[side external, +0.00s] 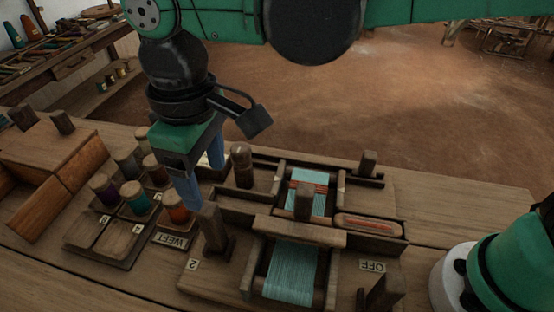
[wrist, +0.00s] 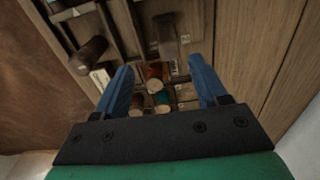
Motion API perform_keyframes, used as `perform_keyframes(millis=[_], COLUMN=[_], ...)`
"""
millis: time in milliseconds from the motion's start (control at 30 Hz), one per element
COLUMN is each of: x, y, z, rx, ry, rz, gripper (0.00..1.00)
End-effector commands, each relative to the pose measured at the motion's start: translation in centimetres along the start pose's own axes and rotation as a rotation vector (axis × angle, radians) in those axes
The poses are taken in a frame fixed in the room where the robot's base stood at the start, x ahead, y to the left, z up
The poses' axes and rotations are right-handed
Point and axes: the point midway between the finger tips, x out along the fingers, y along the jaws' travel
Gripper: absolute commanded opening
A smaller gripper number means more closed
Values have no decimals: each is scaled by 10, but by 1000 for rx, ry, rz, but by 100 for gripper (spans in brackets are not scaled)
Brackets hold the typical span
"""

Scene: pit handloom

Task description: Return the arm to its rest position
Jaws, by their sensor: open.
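My gripper (side external: 205,182) hangs over the bench between the spool rack and the left end of the small loom. Its blue fingers are apart with nothing between them, and they also show in the wrist view (wrist: 165,88). In the wrist view spools lie beyond the gap between the fingers. The loom (side external: 285,225) has teal warp threads (side external: 291,272) and a shuttle (side external: 367,224) with orange thread in a tray at its right. A wooden post (side external: 214,228) stands close to my fingertips; I cannot tell if they touch.
The spool rack (side external: 112,250) marked WEFT holds several coloured spools, including an orange one (side external: 176,207). A dark wooden peg (side external: 241,165) stands right of my gripper. A wooden box (side external: 45,170) sits at the left. The bench's right part (side external: 460,215) is mostly bare.

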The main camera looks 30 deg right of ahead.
Motion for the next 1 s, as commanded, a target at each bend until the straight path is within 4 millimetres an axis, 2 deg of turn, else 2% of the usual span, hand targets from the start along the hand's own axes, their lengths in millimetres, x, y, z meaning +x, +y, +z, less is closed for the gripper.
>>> perform_keyframes(millis=[167, 300, 500, 600, 700, 833, 1000], x=[-12, -16, -6, 2, 9, 13, 14], y=[58, 110, 158, 171, 178, 182, 183], z=[30, 73, 140, 165, 182, 191, 192], rx=[162, 335, 559, 642, 696, 728, 731], ry=[119, 254, 432, 497, 541, 568, 572], rz=[12, 48, 137, 183, 219, 241, 245], gripper=[66, 66, 66, 66, 66, 66, 66])
